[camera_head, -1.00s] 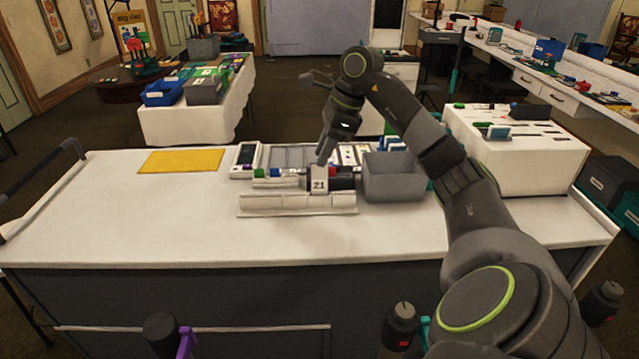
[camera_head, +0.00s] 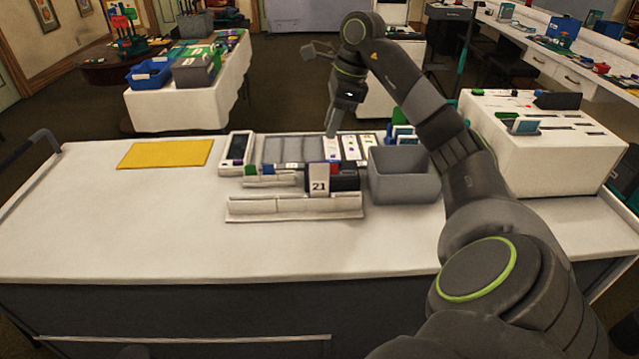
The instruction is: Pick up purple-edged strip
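Several white strips with small coloured marks lie in the grey rack (camera_head: 290,150) at the back middle of the table. The strip nearest my gripper (camera_head: 332,150) is white with a small dark or purplish mark; it is too small to be sure of a purple edge. My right gripper (camera_head: 331,132) points down at the top end of this strip. I cannot tell whether its fingers are open or shut, or whether they touch the strip. My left gripper is out of view.
A white card marked 21 (camera_head: 319,180) stands upright before a black block (camera_head: 345,179). A white ledge (camera_head: 295,208) lies in front. A grey bin (camera_head: 403,178) stands right of the rack. A yellow mat (camera_head: 165,153) lies left. The table's front is clear.

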